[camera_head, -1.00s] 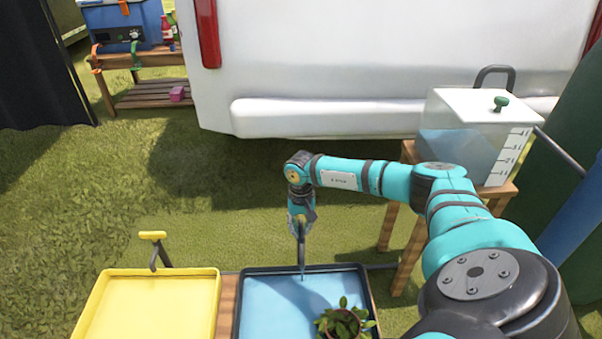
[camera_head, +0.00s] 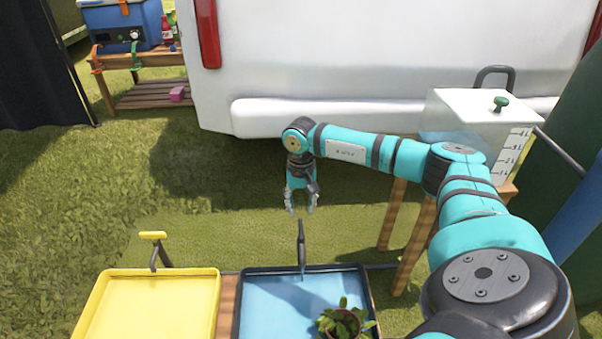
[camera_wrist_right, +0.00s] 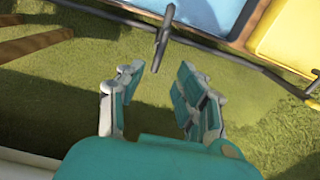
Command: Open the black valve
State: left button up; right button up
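The black valve (camera_head: 301,246) stands behind the far edge of the blue tray, its dark handle showing as a thin upright bar. It also shows in the right wrist view (camera_wrist_right: 164,38), ahead of the fingers. My right gripper (camera_head: 302,208) is over the grass just beyond the valve, pointing down. In the right wrist view my gripper (camera_wrist_right: 160,78) has its two fingers wide apart with only grass between them. I see no contact with the handle. My left gripper is out of view.
A blue tray (camera_head: 262,300) with a potted plant (camera_head: 342,322) lies nearest. A yellow tray (camera_head: 150,305) with a yellow-handled valve (camera_head: 153,238) is to its left. A water tank (camera_head: 470,110) on a wooden stand is at right. A white vehicle (camera_head: 380,60) stands behind.

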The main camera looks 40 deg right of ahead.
jog(key=shift+r, duration=1.45)
